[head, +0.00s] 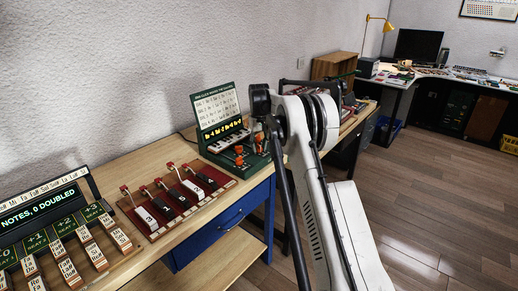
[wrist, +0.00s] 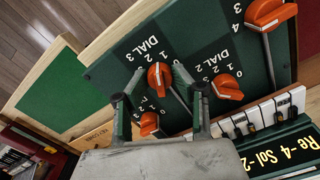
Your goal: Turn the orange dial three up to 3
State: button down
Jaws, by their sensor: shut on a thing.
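An orange dial (wrist: 160,76) with a white pointer line sits on a dark green panel (wrist: 110,66) in the wrist view. The two fingers of my gripper (wrist: 159,70) stand on either side of it and are shut on it. The white line runs roughly up and down in that view. Upside-down DIAL lettering and white scale numbers lie beside it; I cannot read for certain where it points. Other orange dials sit to the right (wrist: 228,87), at top right (wrist: 270,12) and close below (wrist: 150,123). My arm hides the gripper in the head view.
The green box (head: 239,150) with orange dials stands on a wooden bench. Red boards with levers (head: 180,195) and a note-block display (head: 60,240) stand to its left. In the wrist view, piano-like keys (wrist: 245,118) and a lit text strip (wrist: 285,142) lie at right.

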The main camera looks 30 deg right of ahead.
aim_at(259, 145)
jog(key=n+b, duration=0.1)
jog(key=n, duration=1.3)
dwell(0.4)
jog(key=c, duration=1.4)
grip_release()
notch_tip(259, 145, up, 12)
jog(key=shift+r, duration=0.1)
